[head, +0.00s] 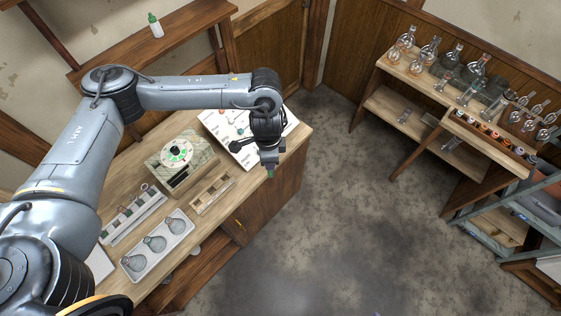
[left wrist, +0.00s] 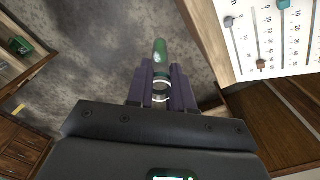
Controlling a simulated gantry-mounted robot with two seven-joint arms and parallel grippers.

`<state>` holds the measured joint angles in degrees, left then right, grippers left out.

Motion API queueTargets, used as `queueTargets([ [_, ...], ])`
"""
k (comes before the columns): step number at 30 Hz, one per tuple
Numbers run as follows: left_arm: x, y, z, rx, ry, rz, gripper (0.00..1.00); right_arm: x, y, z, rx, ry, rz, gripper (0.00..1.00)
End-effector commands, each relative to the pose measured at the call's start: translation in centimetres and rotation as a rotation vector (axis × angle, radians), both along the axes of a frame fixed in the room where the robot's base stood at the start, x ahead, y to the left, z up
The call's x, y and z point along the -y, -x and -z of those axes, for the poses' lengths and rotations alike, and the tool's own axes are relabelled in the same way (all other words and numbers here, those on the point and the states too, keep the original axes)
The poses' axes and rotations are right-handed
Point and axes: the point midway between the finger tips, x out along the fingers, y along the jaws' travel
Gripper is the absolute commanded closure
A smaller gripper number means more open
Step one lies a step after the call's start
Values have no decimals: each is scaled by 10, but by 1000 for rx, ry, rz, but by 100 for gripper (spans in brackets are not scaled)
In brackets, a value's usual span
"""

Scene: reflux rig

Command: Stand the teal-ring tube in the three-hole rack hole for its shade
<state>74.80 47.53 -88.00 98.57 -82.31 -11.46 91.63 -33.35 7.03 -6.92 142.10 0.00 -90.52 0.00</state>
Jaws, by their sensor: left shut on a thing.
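My left gripper (head: 270,168) is shut on a green-ended tube (left wrist: 161,54), which shows between its fingers in the left wrist view with pale bands lower down. The gripper is held near the front edge of the workbench, with floor behind the tube in the wrist view. A small pale wooden rack (head: 212,194) lies on the bench to the left of the gripper, apart from it; its holes and their shades are too small to read. My right gripper is out of view.
The bench holds a box with a green dial (head: 176,153), a white tray with three round bulbs (head: 154,244), a long pale rack (head: 132,215) and a white slider board (head: 241,152). Shelves of glassware (head: 437,82) stand far right. Open floor (head: 340,190) lies between.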

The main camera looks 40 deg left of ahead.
Motion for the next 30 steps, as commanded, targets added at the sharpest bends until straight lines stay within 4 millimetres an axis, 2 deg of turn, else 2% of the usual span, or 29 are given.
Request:
queueTargets([
  [1,-12,3,9,-3,-1,59,100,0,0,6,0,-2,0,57],
  [5,-45,12,26,-3,-2,240,100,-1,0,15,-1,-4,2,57],
  [9,-88,29,47,-6,-3,402,100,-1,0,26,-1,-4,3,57],
  [12,-119,44,59,-5,-3,475,100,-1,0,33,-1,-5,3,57],
  [16,-149,59,68,-3,-2,526,100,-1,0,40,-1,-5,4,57],
  [21,-173,71,74,0,-2,559,100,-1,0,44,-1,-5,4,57],
  [30,-182,76,91,2,0,575,100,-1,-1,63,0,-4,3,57],
])
